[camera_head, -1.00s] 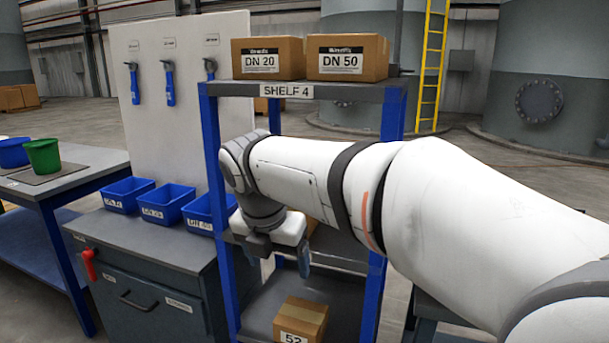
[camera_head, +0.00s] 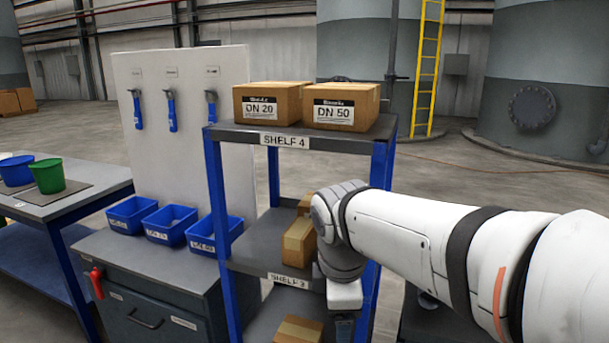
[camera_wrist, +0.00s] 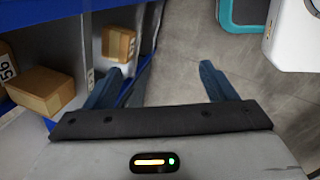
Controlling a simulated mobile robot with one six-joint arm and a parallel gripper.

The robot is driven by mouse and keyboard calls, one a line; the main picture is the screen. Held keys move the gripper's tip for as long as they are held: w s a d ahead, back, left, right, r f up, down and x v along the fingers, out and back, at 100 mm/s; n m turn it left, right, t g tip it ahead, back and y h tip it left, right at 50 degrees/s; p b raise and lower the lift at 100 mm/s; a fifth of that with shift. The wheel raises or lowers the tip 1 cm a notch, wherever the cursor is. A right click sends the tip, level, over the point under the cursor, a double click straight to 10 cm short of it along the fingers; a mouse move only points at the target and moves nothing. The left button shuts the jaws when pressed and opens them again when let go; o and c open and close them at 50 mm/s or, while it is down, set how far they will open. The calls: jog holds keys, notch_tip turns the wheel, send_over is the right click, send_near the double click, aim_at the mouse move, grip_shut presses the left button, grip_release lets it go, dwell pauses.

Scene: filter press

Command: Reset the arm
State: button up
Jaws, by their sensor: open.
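My arm reaches in from the right in the head view and ends in front of the right side of the blue-framed shelf (camera_head: 215,190). My gripper (camera_wrist: 158,82) shows in the wrist view with its two blue fingers spread apart and nothing between them. It points down past the shelf edge toward the grey floor. In the head view the fingers are mostly cut off at the bottom, below the white wrist part.
Boxes marked DN 20 (camera_head: 268,103) and DN 50 (camera_head: 341,106) stand on the top shelf. A smaller box (camera_head: 298,243) sits on the middle shelf, close left of my wrist. Blue bins (camera_head: 170,224) stand on the cabinet. A teal-edged object (camera_wrist: 245,28) stands on the floor.

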jog(key=s+d+r+m+p, duration=0.4)
jog(key=s+d+m+p, duration=0.5)
jog(key=m, duration=0.8)
jog(key=shift+s+m+y+p, duration=0.25)
jog(key=shift+m+y+p, duration=0.05)
jog(key=shift+p, duration=0.25)
